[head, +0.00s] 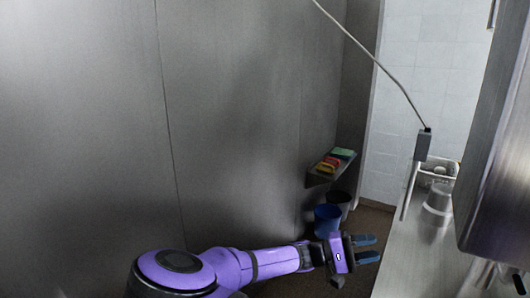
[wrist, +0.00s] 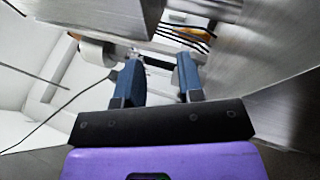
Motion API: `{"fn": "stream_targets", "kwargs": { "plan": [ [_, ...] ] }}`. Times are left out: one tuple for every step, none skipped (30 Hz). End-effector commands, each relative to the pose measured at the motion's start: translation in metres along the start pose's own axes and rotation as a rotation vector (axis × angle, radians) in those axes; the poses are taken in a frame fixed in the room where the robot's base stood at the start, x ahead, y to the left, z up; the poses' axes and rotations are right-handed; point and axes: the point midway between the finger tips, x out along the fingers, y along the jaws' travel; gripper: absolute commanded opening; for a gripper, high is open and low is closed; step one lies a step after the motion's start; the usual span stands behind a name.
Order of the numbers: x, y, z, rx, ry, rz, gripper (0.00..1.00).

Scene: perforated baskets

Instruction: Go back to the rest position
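My gripper (head: 368,248) is at the end of my purple arm, low in the head view, with its two blue fingers pointing right toward the counter's edge. The fingers are apart with a gap between them. In the wrist view my gripper (wrist: 160,75) also shows its two blue fingers spread, with nothing held between them. A perforated basket (head: 440,170) stands on the metal counter at the far right, clear of my gripper.
The metal counter (head: 415,255) runs along the right, with a metal container (head: 438,204) on it. A grey cabinet (head: 500,150) hangs above. A blue bin (head: 327,220) stands on the floor beyond my gripper, below a small shelf (head: 325,173). A large metal wall (head: 90,120) fills the left.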

Motion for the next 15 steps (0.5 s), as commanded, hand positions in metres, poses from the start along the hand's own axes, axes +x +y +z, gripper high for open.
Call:
{"fn": "stream_targets", "kwargs": {
  "plan": [
    [0.004, -0.002, 0.0, -0.013, -0.005, -0.024, 0.35],
    [0.006, -0.003, 0.001, -0.021, -0.008, -0.038, 0.35],
    [0.008, -0.004, 0.001, -0.031, -0.01, -0.057, 0.35],
    [0.01, -0.005, 0.001, -0.039, -0.013, -0.073, 0.35],
    [0.012, -0.007, 0.001, -0.048, -0.015, -0.089, 0.35],
    [0.015, -0.009, 0.002, -0.061, -0.018, -0.115, 0.35],
    [0.017, -0.01, 0.002, -0.07, -0.02, -0.133, 0.35],
    [0.019, -0.012, 0.003, -0.081, -0.022, -0.157, 0.35],
    [0.023, -0.014, 0.004, -0.098, -0.026, -0.19, 0.35],
    [0.025, -0.016, 0.004, -0.111, -0.029, -0.218, 0.35],
    [0.028, -0.018, 0.006, -0.124, -0.032, -0.247, 0.35],
    [0.032, -0.02, 0.007, -0.142, -0.036, -0.287, 0.35],
    [0.034, -0.022, 0.008, -0.155, -0.038, -0.316, 0.35],
    [0.036, -0.023, 0.009, -0.167, -0.04, -0.346, 0.35],
    [0.039, -0.025, 0.011, -0.183, -0.041, -0.385, 0.35]
  ]
}}
